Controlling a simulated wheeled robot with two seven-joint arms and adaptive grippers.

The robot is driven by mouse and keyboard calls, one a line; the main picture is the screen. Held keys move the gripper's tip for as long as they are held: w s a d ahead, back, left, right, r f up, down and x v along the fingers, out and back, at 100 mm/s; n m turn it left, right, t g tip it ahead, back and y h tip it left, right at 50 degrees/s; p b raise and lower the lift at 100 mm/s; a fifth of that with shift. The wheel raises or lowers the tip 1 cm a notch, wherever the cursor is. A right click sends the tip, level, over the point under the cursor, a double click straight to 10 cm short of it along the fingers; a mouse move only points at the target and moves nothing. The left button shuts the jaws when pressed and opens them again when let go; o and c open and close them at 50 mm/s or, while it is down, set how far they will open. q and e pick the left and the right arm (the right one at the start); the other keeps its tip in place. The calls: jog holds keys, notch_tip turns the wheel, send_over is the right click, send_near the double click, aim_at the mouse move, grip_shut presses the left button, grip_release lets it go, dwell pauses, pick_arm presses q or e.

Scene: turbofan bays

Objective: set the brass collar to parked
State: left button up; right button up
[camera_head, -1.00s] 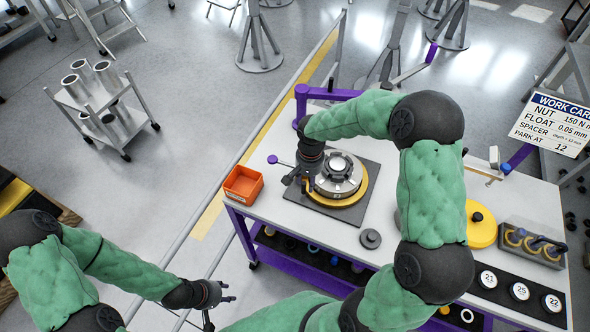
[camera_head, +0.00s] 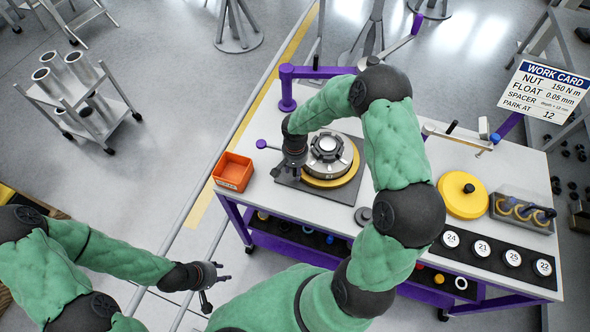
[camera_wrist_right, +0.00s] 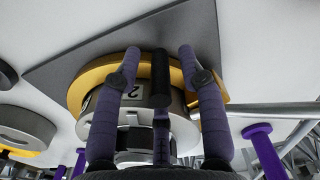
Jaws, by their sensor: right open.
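The brass collar (camera_head: 352,172) is a gold ring around the base of a silver drum (camera_head: 327,152) on a dark grey plate (camera_head: 318,191). In the right wrist view the collar (camera_wrist_right: 88,78) fills the middle, and the drum carries a dark digit like a 2. My right gripper (camera_head: 293,166) is low at the collar's left side. Its open fingers (camera_wrist_right: 158,62) stand on either side of a black upright peg (camera_wrist_right: 160,80); I cannot tell whether they touch it. My left gripper (camera_head: 220,272) is open and empty, off the table's front left.
The work card (camera_head: 545,90) reads PARK AT 12. An orange bin (camera_head: 233,170) sits left of the plate. A purple knob (camera_head: 261,144) sticks out nearby. A yellow disc (camera_head: 462,194), a block with rings (camera_head: 522,213) and numbered discs (camera_head: 482,248) lie to the right.

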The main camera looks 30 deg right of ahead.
jog(key=shift+f, duration=0.3)
grip_shut()
jog(key=shift+w, duration=0.1)
